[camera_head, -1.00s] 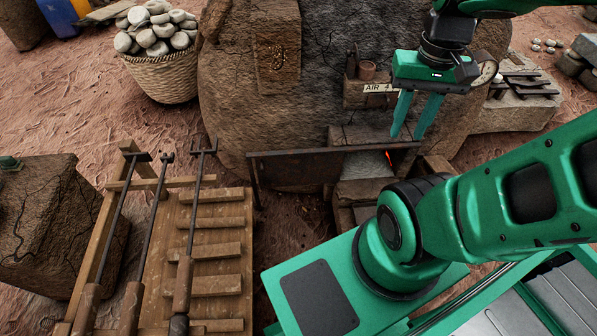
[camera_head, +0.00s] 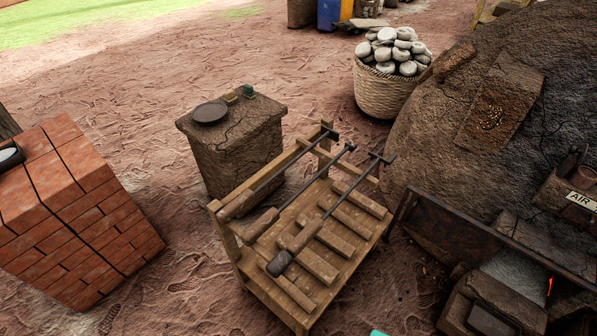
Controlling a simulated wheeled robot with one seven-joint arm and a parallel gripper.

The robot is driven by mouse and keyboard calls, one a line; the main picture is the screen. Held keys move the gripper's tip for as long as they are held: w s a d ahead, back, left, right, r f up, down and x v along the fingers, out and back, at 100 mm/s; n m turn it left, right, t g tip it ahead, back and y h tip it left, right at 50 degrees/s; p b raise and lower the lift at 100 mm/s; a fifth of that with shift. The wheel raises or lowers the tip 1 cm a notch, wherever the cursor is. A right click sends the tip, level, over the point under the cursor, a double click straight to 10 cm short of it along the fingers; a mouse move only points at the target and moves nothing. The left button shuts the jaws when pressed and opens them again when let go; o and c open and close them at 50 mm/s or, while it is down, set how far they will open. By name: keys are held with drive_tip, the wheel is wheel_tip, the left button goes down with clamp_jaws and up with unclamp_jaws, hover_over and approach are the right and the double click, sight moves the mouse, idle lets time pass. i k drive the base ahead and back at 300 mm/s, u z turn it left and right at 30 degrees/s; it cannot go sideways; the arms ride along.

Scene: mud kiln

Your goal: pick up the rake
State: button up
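Three long-handled tools with dark metal rods and brown grips lie side by side on a slatted wooden rack (camera_head: 318,265). The left tool (camera_head: 237,205) ends in a dark crossbar head. The middle tool (camera_head: 261,224) has a small head. The right tool (camera_head: 304,237) ends in a wider pronged head. The heads are small here, so I cannot tell for sure which tool is the rake. All grips point to the lower left and the heads rest toward the upper right.
A cracked clay block (camera_head: 238,155) with a dark round plate stands behind the rack. A brick block (camera_head: 75,215) is at left. The mud kiln (camera_head: 450,120) and its metal rail (camera_head: 480,232) are at right. A stone basket (camera_head: 385,95) stands behind. Bare ground lies left of the rack.

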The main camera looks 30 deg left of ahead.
sight(229, 211)
drive_tip(key=z, duration=2.45)
drive_tip(key=i, duration=0.3)
drive_tip(key=u, duration=3.75)
drive_tip(key=i, duration=0.5)
drive_tip(key=u, duration=0.15)
